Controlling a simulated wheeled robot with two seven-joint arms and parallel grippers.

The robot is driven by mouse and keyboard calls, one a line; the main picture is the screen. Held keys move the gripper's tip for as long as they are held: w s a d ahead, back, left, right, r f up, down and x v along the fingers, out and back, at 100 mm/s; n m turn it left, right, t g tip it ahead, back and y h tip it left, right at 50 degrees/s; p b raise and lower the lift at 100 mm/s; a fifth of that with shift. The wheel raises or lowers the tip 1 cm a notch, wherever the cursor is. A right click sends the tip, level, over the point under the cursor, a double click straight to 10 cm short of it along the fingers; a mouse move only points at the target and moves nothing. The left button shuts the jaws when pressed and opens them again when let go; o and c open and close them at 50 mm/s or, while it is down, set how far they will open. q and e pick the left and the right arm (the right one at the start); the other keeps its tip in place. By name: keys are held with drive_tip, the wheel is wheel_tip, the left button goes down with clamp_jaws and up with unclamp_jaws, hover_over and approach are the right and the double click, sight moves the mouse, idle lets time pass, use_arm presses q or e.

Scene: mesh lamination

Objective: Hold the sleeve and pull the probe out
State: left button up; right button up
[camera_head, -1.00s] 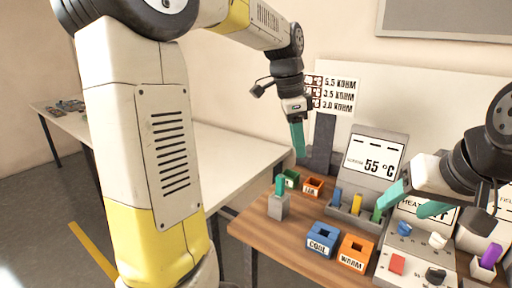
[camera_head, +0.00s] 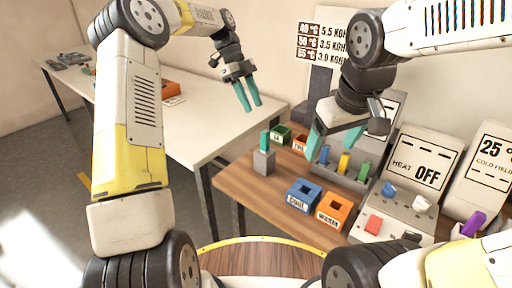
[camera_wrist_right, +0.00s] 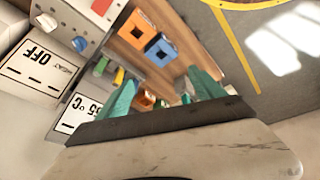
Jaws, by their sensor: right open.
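A grey block (camera_head: 263,163) with an upright green stick (camera_head: 265,139) in its top stands at the table's left edge. They look like the sleeve and probe, but I cannot be sure. My left gripper (camera_head: 248,105) has its two teal fingers apart and empty, above and behind the block, over the white table. My right gripper (camera_head: 332,148) is open and empty, right of the block, in front of the rack in the head view. In the right wrist view its teal fingers (camera_wrist_right: 163,92) are spread wide. Neither gripper touches the block.
A grey rack (camera_head: 345,181) holds blue, yellow and green pieces. Blue (camera_head: 303,195) and orange (camera_head: 335,211) sockets stand in front; smaller green (camera_head: 280,135) and orange (camera_head: 300,142) ones behind. A panel reading HEAT OFF (camera_head: 419,162) and a purple piece (camera_head: 473,223) are at right.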

drive_tip(key=w+a+f+n+g+h, duration=0.2)
drive_tip(key=w+f+n+h, duration=0.1)
drive_tip(key=w+f+n, duration=0.25)
drive_tip(key=n+t+h, duration=0.5)
drive_tip(key=n, duration=1.1)
approach(259, 165)
drive_tip(key=d, duration=0.1)
drive_tip(key=d+f, duration=0.1)
drive_tip(key=d, duration=0.1)
drive_tip(key=s+d, duration=0.1)
drive_tip(key=shift+d+f, duration=0.4)
drive_tip(key=w+f+n+t, duration=0.1)
drive_tip(key=w+a+f+n+t, duration=0.1)
drive_tip(key=w+n+t, duration=0.1)
drive_tip(key=shift+w+a+f, duration=0.1)
drive_tip(key=shift+w+f, duration=0.15)
drive_tip(key=shift+f, duration=0.1)
drive_tip(key=shift+t, duration=0.5)
drive_tip(key=x, duration=0.5)
drive_tip(key=r+x, duration=0.1)
drive_tip(key=x, duration=0.2)
drive_tip(key=shift+w+d+f, duration=0.15)
drive_tip(key=shift+w+d, duration=0.15)
drive_tip(key=shift+d, duration=0.2)
drive_tip(key=shift+w+d+f, duration=0.15)
drive_tip(key=shift+w+d, duration=0.1)
drive_tip(key=shift+w, duration=0.05)
clamp_jaws()
